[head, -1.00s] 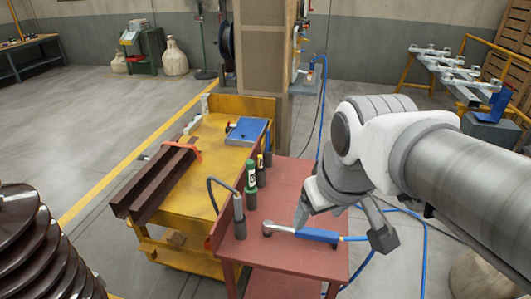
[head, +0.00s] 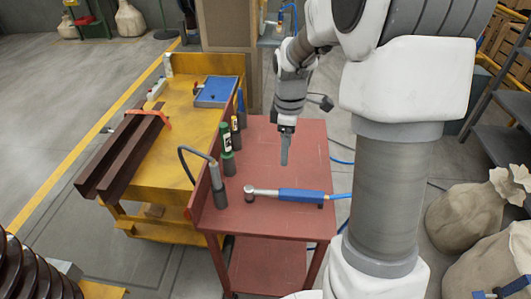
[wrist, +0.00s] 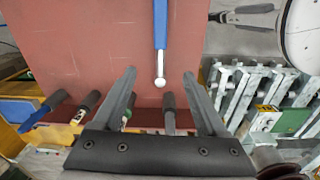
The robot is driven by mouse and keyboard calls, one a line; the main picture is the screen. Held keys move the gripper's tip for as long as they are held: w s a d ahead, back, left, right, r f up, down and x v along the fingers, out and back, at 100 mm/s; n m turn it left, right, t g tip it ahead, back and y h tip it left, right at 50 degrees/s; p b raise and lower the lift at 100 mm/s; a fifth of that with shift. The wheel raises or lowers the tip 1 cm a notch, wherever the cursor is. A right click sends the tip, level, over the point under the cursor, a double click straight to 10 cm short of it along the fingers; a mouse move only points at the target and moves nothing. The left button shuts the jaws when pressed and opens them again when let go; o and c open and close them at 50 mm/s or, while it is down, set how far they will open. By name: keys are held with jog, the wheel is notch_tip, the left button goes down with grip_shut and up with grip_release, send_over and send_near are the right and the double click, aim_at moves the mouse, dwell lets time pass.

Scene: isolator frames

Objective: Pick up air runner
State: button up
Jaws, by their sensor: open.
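The air runner (head: 288,194) is a slim tool with a blue handle and a round silver head. It lies flat on the red table (head: 290,230), head to the left, with a blue hose at its right end. My gripper (head: 285,152) is open and empty, pointing down over the table, behind the air runner in the head view. In the wrist view the air runner (wrist: 161,28) lies lengthwise, with its silver head between the open fingertips (wrist: 159,74). The fingers do not touch it.
Several upright bottle-like tools, such as a green-topped one (head: 226,150) and a grey one with a curved hose (head: 216,185), stand along the table's left edge. A yellow bench (head: 190,130) adjoins on the left. The table's right half is mostly clear.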

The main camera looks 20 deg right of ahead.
aim_at(287, 191)
jog(key=shift+n, duration=0.5)
jog(key=f, duration=0.4)
jog(key=f+b, duration=0.1)
jog(key=f, duration=0.4)
jog(key=w+f, duration=0.1)
jog(key=f, duration=0.4)
jog(key=shift+d+f, duration=0.25)
jog(key=shift+d, duration=0.15)
jog(key=f, duration=0.3)
jog(key=s+f+b, duration=0.1)
jog(key=shift+d+f, duration=0.25)
jog(key=shift+f, duration=0.55)
grip_shut()
jog(key=shift+w+r, duration=0.1)
